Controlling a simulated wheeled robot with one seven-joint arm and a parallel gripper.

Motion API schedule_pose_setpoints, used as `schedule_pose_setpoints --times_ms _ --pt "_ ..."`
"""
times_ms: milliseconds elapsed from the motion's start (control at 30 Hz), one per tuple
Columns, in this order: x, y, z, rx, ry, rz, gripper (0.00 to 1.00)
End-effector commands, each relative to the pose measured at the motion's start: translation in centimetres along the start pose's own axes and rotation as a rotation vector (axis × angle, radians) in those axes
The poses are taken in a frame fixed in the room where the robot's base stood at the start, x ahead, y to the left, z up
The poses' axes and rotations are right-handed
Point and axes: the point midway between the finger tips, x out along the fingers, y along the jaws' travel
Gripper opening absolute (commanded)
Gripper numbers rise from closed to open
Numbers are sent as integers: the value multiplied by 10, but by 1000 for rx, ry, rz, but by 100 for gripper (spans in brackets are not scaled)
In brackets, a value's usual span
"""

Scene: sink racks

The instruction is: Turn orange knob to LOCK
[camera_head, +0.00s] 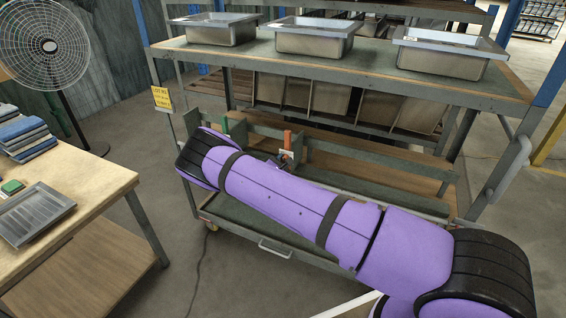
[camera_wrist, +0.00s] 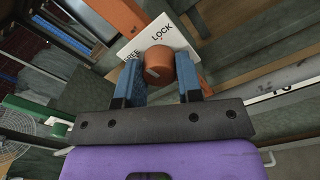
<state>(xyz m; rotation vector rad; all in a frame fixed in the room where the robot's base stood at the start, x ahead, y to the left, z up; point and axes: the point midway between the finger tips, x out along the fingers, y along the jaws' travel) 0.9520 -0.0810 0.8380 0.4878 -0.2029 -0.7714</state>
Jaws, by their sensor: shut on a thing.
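The orange knob (camera_wrist: 160,66) sits on a white label plate (camera_wrist: 158,37) marked LOCK and FREE in the wrist view. In the head view my arm covers the knob. Only an orange upright part (camera_head: 287,140) beside my gripper shows there.
A rack with steel sinks (camera_head: 313,37) stands above and behind my arm. A drawer-like tray with a handle (camera_head: 275,249) is below. A wooden table (camera_head: 95,185) with a metal tray (camera_head: 35,213) and a fan (camera_head: 45,45) are at left. Open floor lies between.

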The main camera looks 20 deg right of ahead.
Motion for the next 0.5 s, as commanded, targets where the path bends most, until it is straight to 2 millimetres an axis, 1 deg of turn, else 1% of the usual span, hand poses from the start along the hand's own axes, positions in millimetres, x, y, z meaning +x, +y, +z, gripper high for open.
schedule_pose_setpoints --times_ms 500 --pt "0 1 0 487 1 -1 10"
